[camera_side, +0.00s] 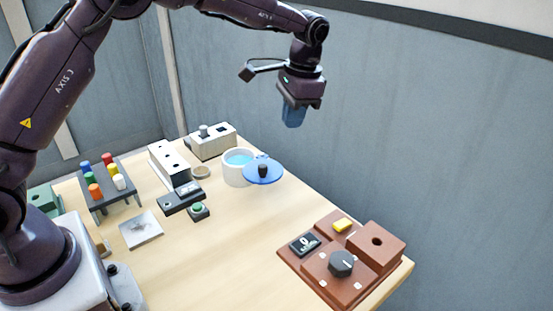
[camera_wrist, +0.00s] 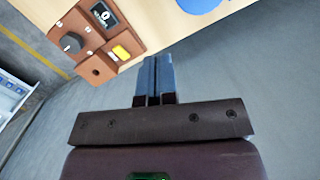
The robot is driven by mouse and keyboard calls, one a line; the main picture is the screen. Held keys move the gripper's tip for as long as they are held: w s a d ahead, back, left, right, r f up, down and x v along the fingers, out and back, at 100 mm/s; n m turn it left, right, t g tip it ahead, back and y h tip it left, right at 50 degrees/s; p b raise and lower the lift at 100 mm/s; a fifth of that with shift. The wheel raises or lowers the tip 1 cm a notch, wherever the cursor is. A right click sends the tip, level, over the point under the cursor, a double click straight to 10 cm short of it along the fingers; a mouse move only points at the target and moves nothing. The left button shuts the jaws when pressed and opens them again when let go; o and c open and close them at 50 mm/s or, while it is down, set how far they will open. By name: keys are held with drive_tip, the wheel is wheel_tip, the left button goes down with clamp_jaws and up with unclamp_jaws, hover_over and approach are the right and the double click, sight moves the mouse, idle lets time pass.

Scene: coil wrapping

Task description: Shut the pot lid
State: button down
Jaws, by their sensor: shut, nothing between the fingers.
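The white pot (camera_side: 236,168) stands near the back of the table with light blue contents showing. Its round blue lid (camera_side: 263,173) with a black knob (camera_side: 263,170) sits swung out at the pot's right side, and the pot's mouth is open. Part of a blue disc, which looks like the lid (camera_wrist: 200,4), shows at the top edge of the wrist view. My gripper (camera_side: 293,118) is high above and to the right of the pot, apart from it. Its blue fingers (camera_wrist: 156,62) are together and empty.
A brown panel (camera_side: 318,285) with a dial, display and yellow button is at the table's front right. A rack of coloured pegs (camera_side: 106,194), a white block (camera_side: 168,162), a white box (camera_side: 212,143) and a green button (camera_side: 198,209) stand left of the pot. The middle table is clear.

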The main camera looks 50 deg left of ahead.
drive_tip(key=w+f+m+g+y, duration=0.1)
drive_tip(key=w+f+m+g, duration=0.1)
drive_tip(key=w+f, duration=0.5)
wheel_tip(320, 180, up, 3)
drive_tip(key=m, duration=0.3)
hover_over(274, 177)
drive_tip(key=w+d, duration=0.2)
drive_tip(key=shift+y, duration=0.4)
drive_tip(key=f, duration=0.9)
drive_tip(key=shift+a+f, duration=0.25)
drive_tip(key=shift+f, duration=0.05)
drive_tip(key=shift+s+a, duration=0.6)
drive_tip(key=shift+s, duration=0.15)
drive_tip(key=shift+s, duration=0.1)
drive_tip(key=shift+s+a, duration=0.1)
drive_tip(key=shift+s, duration=0.1)
